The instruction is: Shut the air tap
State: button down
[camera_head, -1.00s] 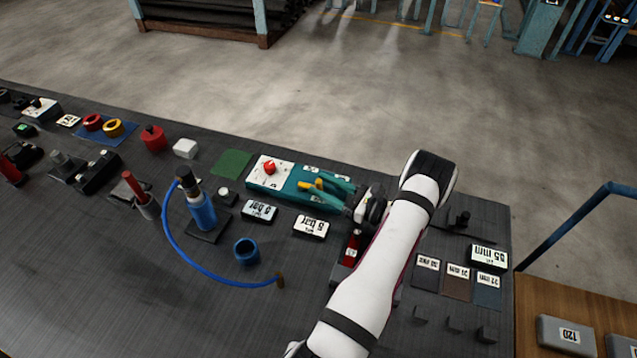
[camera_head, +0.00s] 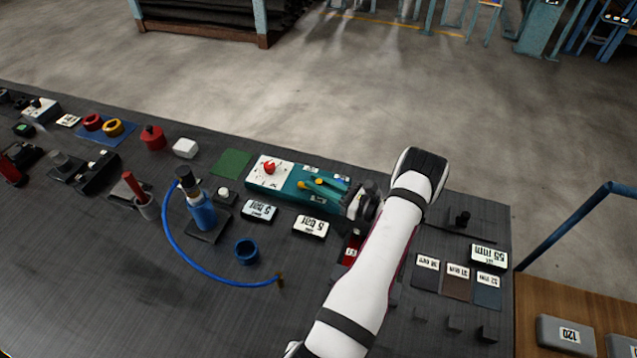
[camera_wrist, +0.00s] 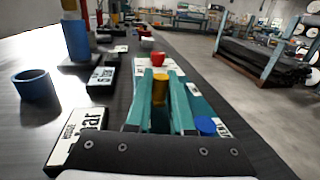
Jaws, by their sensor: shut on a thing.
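A teal tap block (camera_head: 260,186) lies near the far edge of the bench, with a red knob (camera_head: 269,168) on a white plate at its left end. My gripper (camera_head: 318,186) reaches over the block from the right, with its two teal fingers close together. In the wrist view the fingers are shut on an upright yellow tap handle (camera_wrist: 160,88), whose yellow also shows in the head view (camera_head: 303,184). The red knob (camera_wrist: 158,58) stands beyond the fingertips. A blue knob (camera_wrist: 205,124) sits just right of the right finger. The small labels on the block are unreadable.
Two bar displays (camera_head: 260,210) (camera_head: 310,226) stand in front of the block. A blue bottle-like device (camera_head: 201,209) with a curved blue hose and a blue ring (camera_head: 246,251) are to the left. The front left of the bench is clear.

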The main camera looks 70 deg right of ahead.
jog(key=shift+w+d+n+y, duration=0.1)
jog(key=shift+d+n+y, duration=0.2)
jog(key=shift+n+y, duration=0.7)
jog(key=shift+w+d+n+y, duration=0.1)
jog(key=shift+d+n+y, duration=0.35)
jog(key=shift+y, duration=0.95)
jog(key=shift+d+n+y, duration=0.15)
jog(key=shift+n+y, duration=0.7)
jog(key=shift+y, duration=0.35)
jog(key=c, duration=0.8)
grip_release()
jog(key=shift+s, duration=0.15)
jog(key=v, duration=0.7)
jog(key=shift+s, duration=0.15)
jog(key=shift+s, duration=0.1)
